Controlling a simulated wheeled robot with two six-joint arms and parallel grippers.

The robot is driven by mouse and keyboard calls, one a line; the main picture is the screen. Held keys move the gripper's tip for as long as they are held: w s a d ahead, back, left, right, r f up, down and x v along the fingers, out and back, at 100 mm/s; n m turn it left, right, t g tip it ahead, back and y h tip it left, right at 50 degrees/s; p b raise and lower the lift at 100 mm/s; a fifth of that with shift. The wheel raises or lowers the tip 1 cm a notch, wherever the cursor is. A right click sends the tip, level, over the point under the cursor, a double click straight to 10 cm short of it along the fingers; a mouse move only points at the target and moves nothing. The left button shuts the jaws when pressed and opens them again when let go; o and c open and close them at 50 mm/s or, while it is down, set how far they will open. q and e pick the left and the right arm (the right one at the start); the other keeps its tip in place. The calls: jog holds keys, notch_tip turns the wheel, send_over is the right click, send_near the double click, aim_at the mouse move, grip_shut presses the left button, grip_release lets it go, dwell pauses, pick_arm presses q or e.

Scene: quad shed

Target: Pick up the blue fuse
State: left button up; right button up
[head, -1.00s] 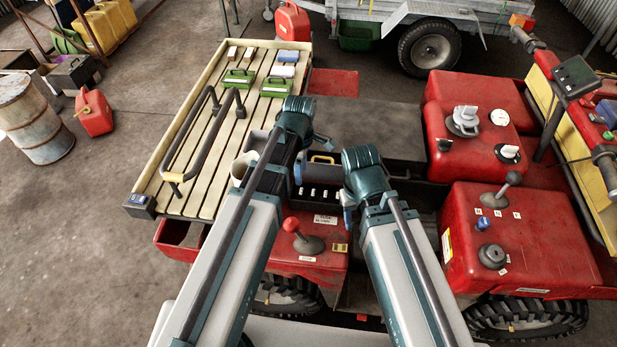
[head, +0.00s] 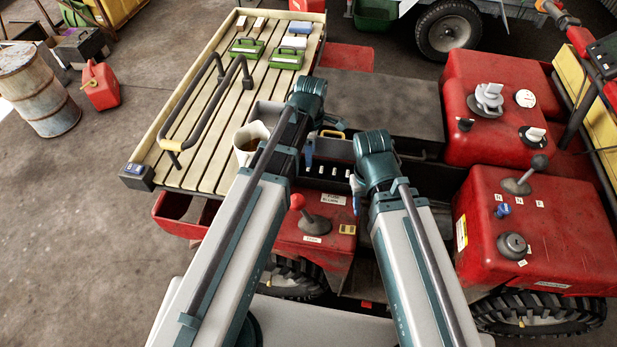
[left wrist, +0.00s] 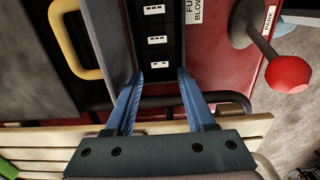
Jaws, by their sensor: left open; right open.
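I cannot make out a blue fuse in either view. A black fuse strip (head: 325,171) with several white-marked slots lies between my grippers in the head view. It also shows in the left wrist view (left wrist: 156,55), beside a label partly reading "FU... BLOW...". My left gripper (left wrist: 168,75) is open, its two blue fingers pointing at the strip, with nothing between the tips. In the head view my left gripper (head: 309,150) is largely hidden behind its own wrist. My right gripper (head: 355,190) hangs by the strip's right end, empty as far as I see.
A red-knobbed lever (head: 297,202) stands in front of the strip; its knob is right of my fingers in the left wrist view. A yellow handle (head: 331,134) is just behind the strip. A beige cup (head: 250,143) and a slatted rack (head: 195,115) are left.

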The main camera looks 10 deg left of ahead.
aim_at(308, 172)
pick_arm(q)
jog(key=shift+f+b, duration=0.5)
jog(key=shift+f, duration=0.55)
pick_arm(e)
jog(key=shift+f, duration=1.05)
pick_arm(q)
jog(key=shift+f, duration=0.15)
pick_arm(e)
jog(key=shift+f, duration=0.1)
pick_arm(q)
jog(key=f+b, duration=0.5)
jog(key=shift+a, duration=0.3)
pick_arm(e)
notch_tip(308, 172, down, 5)
pick_arm(q)
grip_shut()
